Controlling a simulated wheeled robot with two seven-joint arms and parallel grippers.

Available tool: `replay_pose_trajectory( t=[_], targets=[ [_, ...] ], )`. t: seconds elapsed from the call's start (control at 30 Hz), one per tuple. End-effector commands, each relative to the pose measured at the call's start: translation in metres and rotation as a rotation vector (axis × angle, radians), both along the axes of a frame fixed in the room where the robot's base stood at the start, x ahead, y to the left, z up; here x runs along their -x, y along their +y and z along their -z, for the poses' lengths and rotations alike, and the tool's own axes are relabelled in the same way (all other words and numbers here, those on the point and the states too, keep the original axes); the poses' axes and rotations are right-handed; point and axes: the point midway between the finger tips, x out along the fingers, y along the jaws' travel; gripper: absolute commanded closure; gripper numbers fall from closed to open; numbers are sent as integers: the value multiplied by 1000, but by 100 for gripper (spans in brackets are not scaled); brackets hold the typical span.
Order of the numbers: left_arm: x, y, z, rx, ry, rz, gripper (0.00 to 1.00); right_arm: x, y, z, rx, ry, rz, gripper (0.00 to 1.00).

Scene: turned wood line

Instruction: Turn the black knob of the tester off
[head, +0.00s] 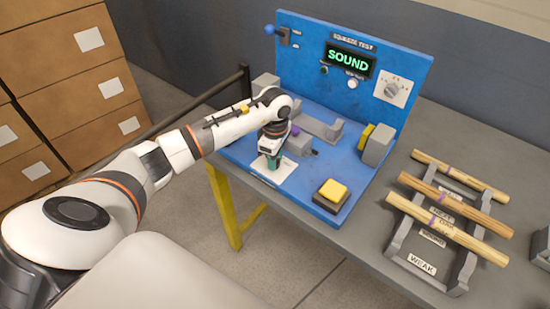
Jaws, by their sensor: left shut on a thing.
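The blue tester (305,90) stands on the grey bench with an upright panel and a flat base. My left gripper (272,163) points down at a white plate (287,180) on the left front of the base. It is shut on what appears to be the black knob; the fingers hide the knob, so its setting cannot be read. The display (348,61) on the panel glows green with "SOUND". My right gripper is not in view.
A grey dial (391,89) and a blue-tipped lever (271,30) are on the panel. A yellow button (332,190) sits right of my gripper. Grey clamp blocks (377,145) stand behind. A rack (462,272) at right holds wooden rods (446,228).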

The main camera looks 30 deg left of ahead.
Motion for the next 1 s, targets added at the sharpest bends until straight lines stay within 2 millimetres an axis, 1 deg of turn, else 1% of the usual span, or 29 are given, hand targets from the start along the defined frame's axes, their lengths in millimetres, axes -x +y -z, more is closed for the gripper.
replay_pose_trajectory(
  t=[0.03, 0.4, 1.0],
  targets=[
    [-1, 1, 1, 0, -2, -34, 91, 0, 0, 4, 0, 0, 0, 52],
    [-2, 1, 1, -1, -2, -371, 91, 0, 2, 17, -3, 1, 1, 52],
    [-4, 2, 0, -1, -3, -940, 91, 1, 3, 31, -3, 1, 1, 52]
  ],
)
